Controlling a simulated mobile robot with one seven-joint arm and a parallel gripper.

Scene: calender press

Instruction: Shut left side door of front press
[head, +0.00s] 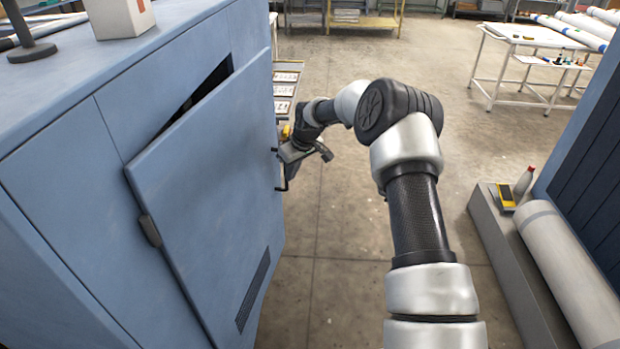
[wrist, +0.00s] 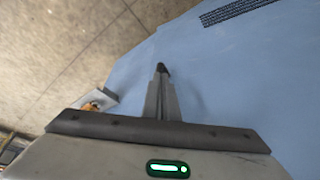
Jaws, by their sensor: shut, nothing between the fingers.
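The left side door (head: 205,190) of the blue front press (head: 70,165) stands ajar. A dark gap shows along its top edge, and a dark hinge (head: 149,230) sits on its near edge. A black handle (head: 284,178) shows at its far edge. My gripper (head: 290,153) is beside that far edge, close to the handle; its fingertips are hard to make out there. In the wrist view my gripper's fingers (wrist: 162,72) are together and empty, in front of the blue door face (wrist: 235,80). I cannot tell whether they touch it. The door's dark vent grille (wrist: 235,10) shows at the top.
Open concrete floor (head: 335,235) lies right of the door. A grey plinth (head: 500,245) with a white roll (head: 570,265) stands at the right, beside another blue machine. A white table (head: 530,37) is at the back right. A white box (head: 122,15) sits on the press.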

